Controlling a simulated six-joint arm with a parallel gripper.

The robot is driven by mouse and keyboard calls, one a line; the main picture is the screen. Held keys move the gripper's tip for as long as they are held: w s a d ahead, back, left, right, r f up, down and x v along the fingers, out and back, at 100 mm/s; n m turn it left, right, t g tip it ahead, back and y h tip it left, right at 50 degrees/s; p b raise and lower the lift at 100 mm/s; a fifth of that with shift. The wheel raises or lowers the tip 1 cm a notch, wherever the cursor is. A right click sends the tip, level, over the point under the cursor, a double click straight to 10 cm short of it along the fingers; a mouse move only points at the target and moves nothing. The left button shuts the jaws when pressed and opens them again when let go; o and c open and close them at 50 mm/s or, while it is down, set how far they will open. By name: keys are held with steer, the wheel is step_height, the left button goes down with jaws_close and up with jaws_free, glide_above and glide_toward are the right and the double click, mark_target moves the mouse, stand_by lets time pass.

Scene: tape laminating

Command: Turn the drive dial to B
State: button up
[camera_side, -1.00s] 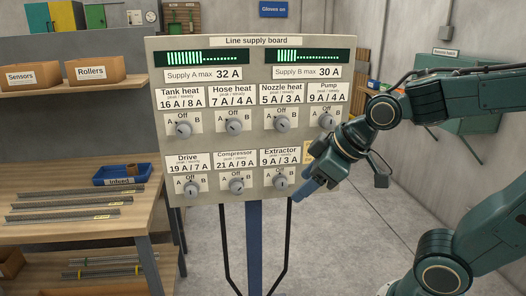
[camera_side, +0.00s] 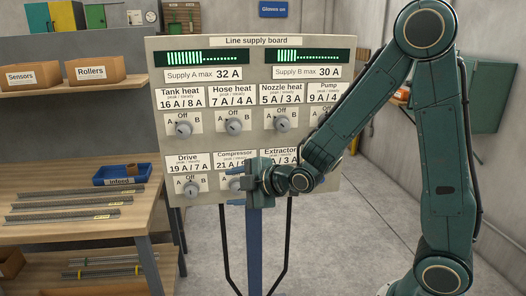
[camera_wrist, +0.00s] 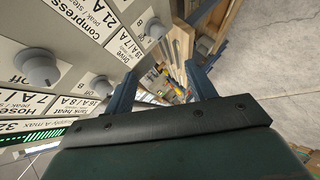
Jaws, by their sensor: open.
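The grey drive dial (camera_side: 191,188) is at the lower left of the supply board, under the Drive label reading 19 A / 7 A. Off is printed above it, A on its left and B on its right. Its pointer is too small to read surely. My gripper (camera_side: 232,187) is open and empty, to the right of the drive dial, in front of the compressor dial, which it mostly hides. In the wrist view the drive dial (camera_wrist: 154,28) shows above the gripper's open fingers (camera_wrist: 159,70), apart from them.
The line supply board (camera_side: 160,125) carries several other dials, including tank heat (camera_side: 183,129) and hose heat (camera_side: 233,126). My arm hides part of the extractor and pump area. A wooden bench (camera_side: 90,236) with a blue infeed tray (camera_side: 121,174) stands at the left.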

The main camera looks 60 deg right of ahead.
mark_target(196, 194)
step_height(196, 194, down, 7)
steer(key=w+n+t, duration=0.2)
steer(key=n+t, duration=0.1)
steer(key=n, duration=0.3)
steer(key=shift+w+d+f+t, duration=0.15)
steer(key=shift+w+d+t, duration=0.05)
steer(key=shift+w+t, duration=0.2)
steer(key=shift+w+f, duration=0.2)
steer(key=shift+w, duration=2.05)
steer(key=shift+w+f, duration=0.25)
steer(key=shift+w, duration=2.05)
steer(key=shift+w+f, duration=0.2)
steer(key=shift+w, duration=2.05)
steer(key=c, duration=1)
